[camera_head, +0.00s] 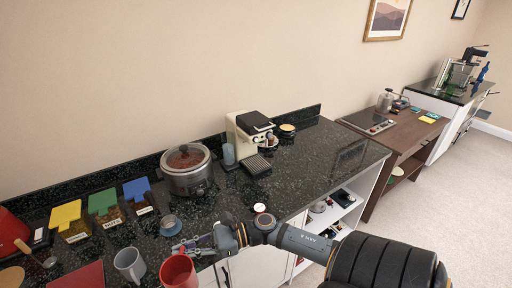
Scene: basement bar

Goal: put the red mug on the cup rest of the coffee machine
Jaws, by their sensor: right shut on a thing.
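The red mug (178,272) is at the bottom of the head view, near the front edge of the counter; its lower part is cut off by the picture edge. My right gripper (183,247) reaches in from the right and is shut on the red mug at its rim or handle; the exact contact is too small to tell. The cream and black coffee machine (243,130) stands against the wall near the middle. Its dark slotted cup rest (256,165) sticks out in front and looks empty. My left gripper is not in view.
A slow cooker (188,172) and a small blue-grey cup (170,225) stand between the mugs and the machine. Yellow, green and blue lidded jars (104,202) line the left. The counter (315,152) right of the machine is largely clear.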

